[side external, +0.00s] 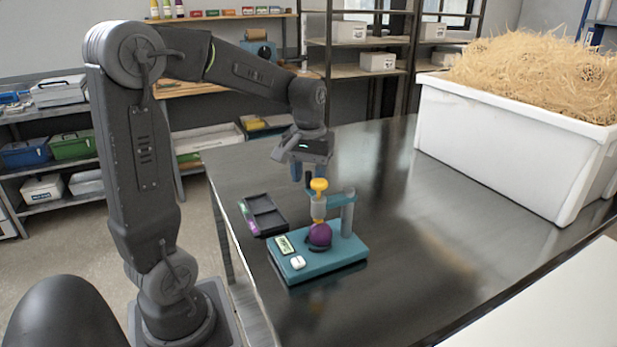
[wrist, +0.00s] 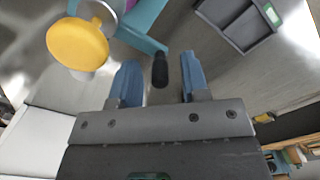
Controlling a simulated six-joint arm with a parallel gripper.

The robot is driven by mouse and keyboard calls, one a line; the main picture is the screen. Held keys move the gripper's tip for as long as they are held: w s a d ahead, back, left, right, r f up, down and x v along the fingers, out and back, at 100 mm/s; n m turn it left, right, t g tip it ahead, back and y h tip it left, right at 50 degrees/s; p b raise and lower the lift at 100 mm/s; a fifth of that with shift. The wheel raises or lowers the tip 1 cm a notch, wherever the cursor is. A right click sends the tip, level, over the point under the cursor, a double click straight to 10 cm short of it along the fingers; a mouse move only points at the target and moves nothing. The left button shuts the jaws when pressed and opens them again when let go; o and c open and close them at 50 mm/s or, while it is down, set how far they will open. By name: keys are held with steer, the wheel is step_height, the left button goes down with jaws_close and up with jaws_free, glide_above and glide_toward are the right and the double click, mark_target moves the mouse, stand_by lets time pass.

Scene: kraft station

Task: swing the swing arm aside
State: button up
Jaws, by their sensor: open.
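The swing arm (side external: 340,194) is a teal bar atop a grey post (side external: 347,218) on a teal base (side external: 330,262). In the wrist view the teal bar (wrist: 140,36) ends beside a short black handle (wrist: 160,70). A yellow knob (side external: 319,185) stands over a purple ball (side external: 320,235) on the base; the knob is at upper left in the wrist view (wrist: 77,43). My gripper (side external: 304,180) is open just behind the knob. In the wrist view its blue fingers (wrist: 159,62) lie either side of the handle, with gaps visible; depth is unclear.
A dark divided tray (side external: 264,213) lies left of the base; it also shows in the wrist view (wrist: 240,22). A white bin of straw (side external: 490,140) stands at the back right. The table right of the base is clear.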

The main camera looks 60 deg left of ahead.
steer(key=shift+f, duration=0.45)
jaws_close()
stand_by(0.3)
